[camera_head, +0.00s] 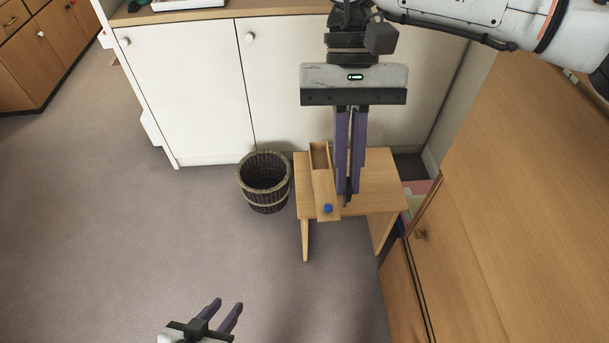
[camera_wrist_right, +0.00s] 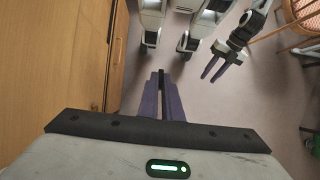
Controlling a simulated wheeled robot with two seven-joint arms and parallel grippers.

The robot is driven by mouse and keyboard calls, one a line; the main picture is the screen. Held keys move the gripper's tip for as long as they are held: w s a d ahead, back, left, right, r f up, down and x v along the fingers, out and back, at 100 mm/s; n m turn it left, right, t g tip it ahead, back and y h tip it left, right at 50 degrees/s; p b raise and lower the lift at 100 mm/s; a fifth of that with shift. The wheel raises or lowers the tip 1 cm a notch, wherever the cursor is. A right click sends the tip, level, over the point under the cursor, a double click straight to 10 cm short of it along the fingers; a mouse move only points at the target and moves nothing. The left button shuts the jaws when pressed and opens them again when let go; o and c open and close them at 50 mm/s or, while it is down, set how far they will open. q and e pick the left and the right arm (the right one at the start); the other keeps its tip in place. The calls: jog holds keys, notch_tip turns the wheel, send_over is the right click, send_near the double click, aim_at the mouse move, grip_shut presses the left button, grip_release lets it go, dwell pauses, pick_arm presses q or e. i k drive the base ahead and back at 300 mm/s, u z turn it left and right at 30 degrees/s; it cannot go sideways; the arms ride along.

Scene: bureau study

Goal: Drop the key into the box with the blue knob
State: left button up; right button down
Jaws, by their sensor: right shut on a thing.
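The box with the blue knob is a narrow wooden box (camera_head: 320,158) on a small wooden table. Its lid (camera_head: 324,186) is slid toward me, with the blue knob (camera_head: 328,208) at its near end; the far end is uncovered. My right gripper (camera_head: 347,192) points down just right of the box, its fingers close together on a small dark thing at the tips, taken as the key (camera_head: 342,199) and mostly hidden. The right wrist view also shows these fingers (camera_wrist_right: 161,80). My left gripper (camera_head: 228,309) is open and empty, low over the floor; it also shows open in the right wrist view (camera_wrist_right: 217,68).
The small table (camera_head: 378,183) has bare top right of the box. A wicker basket (camera_head: 264,182) stands left of it. White cupboards (camera_head: 195,90) are behind, and a large wooden cabinet (camera_head: 530,190) closes off the right. Floor at left is clear.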

aim_at(321, 165)
jog(key=u, duration=0.95)
jog(key=i, duration=2.45)
jog(key=z, duration=2.7)
